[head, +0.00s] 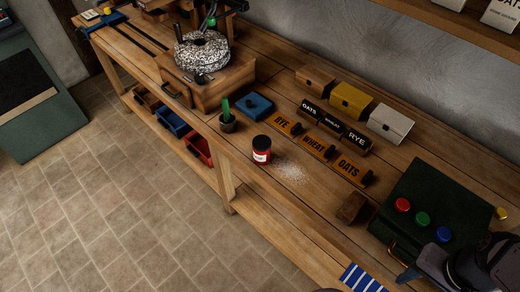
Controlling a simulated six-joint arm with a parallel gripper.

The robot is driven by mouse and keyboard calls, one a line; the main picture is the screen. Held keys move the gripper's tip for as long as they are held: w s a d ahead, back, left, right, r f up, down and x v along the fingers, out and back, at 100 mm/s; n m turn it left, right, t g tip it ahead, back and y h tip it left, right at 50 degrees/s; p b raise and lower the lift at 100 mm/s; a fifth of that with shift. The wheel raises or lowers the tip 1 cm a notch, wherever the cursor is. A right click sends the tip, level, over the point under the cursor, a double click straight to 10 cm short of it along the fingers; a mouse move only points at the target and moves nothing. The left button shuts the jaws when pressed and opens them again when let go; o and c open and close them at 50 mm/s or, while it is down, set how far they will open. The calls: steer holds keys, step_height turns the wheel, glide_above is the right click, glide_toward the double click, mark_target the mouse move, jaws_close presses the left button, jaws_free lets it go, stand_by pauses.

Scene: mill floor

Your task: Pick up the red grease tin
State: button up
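The red grease tin (262,156) stands upright on the wooden bench, near its front edge, in the middle of the head view. It has a black lid and a pale label band around its red side. Nothing touches it. Part of my dark arm (470,268) shows at the bottom right corner, well apart from the tin. My gripper's fingers cannot be made out in this view.
Pale powder (290,170) is spilled right of the tin. Labelled orange blocks (318,145) lie to the right. A green box with coloured buttons (432,205) is near my arm. A millstone (202,52) stands further left.

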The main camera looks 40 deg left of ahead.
steer(key=o, duration=0.5)
steer(key=shift+o, duration=0.2)
steer(key=shift+r, duration=0.1)
